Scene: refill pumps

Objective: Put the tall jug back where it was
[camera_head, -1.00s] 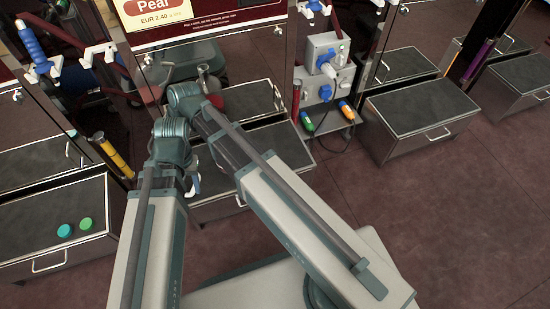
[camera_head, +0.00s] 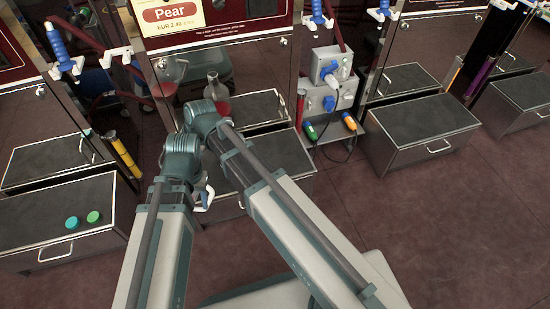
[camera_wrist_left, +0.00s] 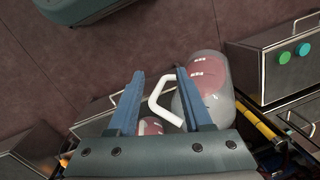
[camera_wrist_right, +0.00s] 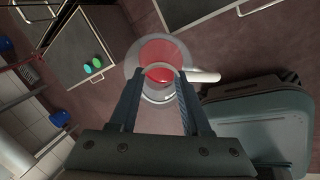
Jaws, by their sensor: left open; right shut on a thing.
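The clear jug with red contents shows in the right wrist view (camera_wrist_right: 147,52), seen from above. My right gripper (camera_wrist_right: 158,74) is shut on its upper part. In the left wrist view the jug (camera_wrist_left: 217,68) is large, with red patches and a white handle (camera_wrist_left: 158,103). My left gripper (camera_wrist_left: 154,78) is open, its fingers on either side of the handle; I cannot tell if they touch it. In the head view only the white handle (camera_head: 205,196) shows below my wrists, which hide most of the jug. Whether the jug touches anything below is unclear.
A flask shape with red liquid (camera_head: 217,92) shows against the mirrored pump front; it may be a reflection. Teal and green caps (camera_head: 82,220) lie on the left box (camera_head: 45,205). A dark-topped box (camera_head: 425,120) stands right. Floor at right is clear.

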